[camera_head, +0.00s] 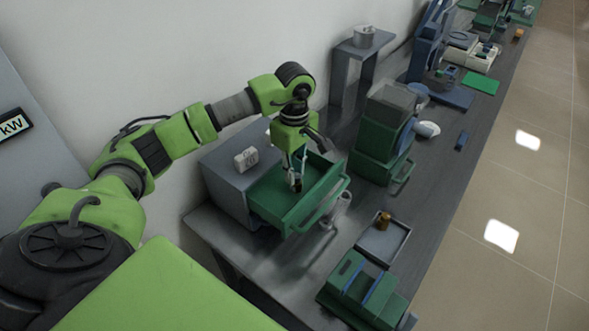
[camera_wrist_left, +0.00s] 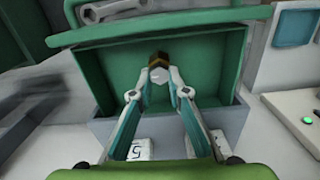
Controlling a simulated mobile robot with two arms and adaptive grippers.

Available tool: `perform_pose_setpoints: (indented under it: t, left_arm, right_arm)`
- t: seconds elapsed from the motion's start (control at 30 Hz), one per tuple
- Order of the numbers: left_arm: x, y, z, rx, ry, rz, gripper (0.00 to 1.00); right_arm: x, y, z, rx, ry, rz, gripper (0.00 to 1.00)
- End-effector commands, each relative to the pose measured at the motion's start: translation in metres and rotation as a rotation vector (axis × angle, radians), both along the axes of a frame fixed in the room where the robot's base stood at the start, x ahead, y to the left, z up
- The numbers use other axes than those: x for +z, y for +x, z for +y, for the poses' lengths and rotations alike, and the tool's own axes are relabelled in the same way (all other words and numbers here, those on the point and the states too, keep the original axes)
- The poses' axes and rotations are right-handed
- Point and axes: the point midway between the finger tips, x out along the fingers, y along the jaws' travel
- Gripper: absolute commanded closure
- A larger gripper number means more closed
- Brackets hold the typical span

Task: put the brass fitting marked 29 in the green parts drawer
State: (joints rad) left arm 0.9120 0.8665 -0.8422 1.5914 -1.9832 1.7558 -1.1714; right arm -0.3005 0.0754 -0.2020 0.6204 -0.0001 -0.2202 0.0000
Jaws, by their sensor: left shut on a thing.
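My left gripper (camera_head: 296,178) points down over the open green drawer (camera_head: 318,218), which is pulled out of a grey cabinet (camera_head: 228,180). The gripper is shut on a small brass fitting, which shows in the left wrist view (camera_wrist_left: 158,59) between the fingertips (camera_wrist_left: 159,78), in front of the green drawer interior (camera_wrist_left: 205,75). In the head view the fitting is mostly a dark spot at the fingertips. No number on it is readable. I cannot tell whether it touches the drawer floor. My right gripper is out of view.
A white marked block (camera_head: 245,159) sits on the cabinet. Another brass piece (camera_head: 383,220) stands on a grey tray (camera_head: 396,236) beside a green block (camera_head: 366,285).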

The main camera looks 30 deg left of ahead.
Motion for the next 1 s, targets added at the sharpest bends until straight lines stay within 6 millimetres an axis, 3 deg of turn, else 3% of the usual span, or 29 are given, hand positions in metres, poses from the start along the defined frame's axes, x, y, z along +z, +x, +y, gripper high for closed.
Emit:
perform_pose_setpoints:
  t: [0.1,0.47,0.5,0.57,1.0]
  left_arm:
    - [-0.008,0.000,0.000,0.003,0.000,-0.001,1.00]
    - [-0.015,0.001,0.000,0.002,0.000,-0.003,1.00]
    - [-0.015,0.001,0.000,0.002,0.000,-0.002,0.81]
    - [-0.014,0.001,0.000,0.002,0.000,-0.002,0.67]
    - [-0.008,0.001,0.000,0.002,0.000,-0.002,0.67]
  right_arm:
    - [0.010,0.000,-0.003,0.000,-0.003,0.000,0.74]
    - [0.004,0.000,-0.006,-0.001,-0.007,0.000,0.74]
    - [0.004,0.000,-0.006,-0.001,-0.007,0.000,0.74]
    - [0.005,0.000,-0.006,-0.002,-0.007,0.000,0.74]
    - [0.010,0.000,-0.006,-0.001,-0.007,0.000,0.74]
